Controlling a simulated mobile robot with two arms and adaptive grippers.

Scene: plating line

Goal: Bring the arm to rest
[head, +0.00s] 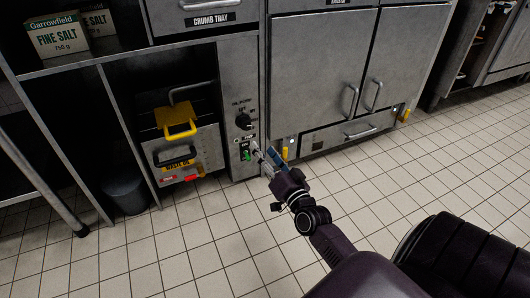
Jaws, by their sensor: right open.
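My right gripper (266,152) is in the middle of the head view, at the end of a dark arm that comes in from the lower right. It is open and nothing shows between its fingers. Its fingertips appear in front of the right edge of a metal control panel (240,80), close to a green-lit switch (245,153). I cannot tell whether they touch the panel. My left gripper is not in view.
A black knob (243,121) sits above the switch. Left of the panel are a yellow-handled unit (177,121) and a dark bin (125,193). Steel cabinet doors (320,65) stand behind the gripper. The tiled floor (210,250) is clear in front.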

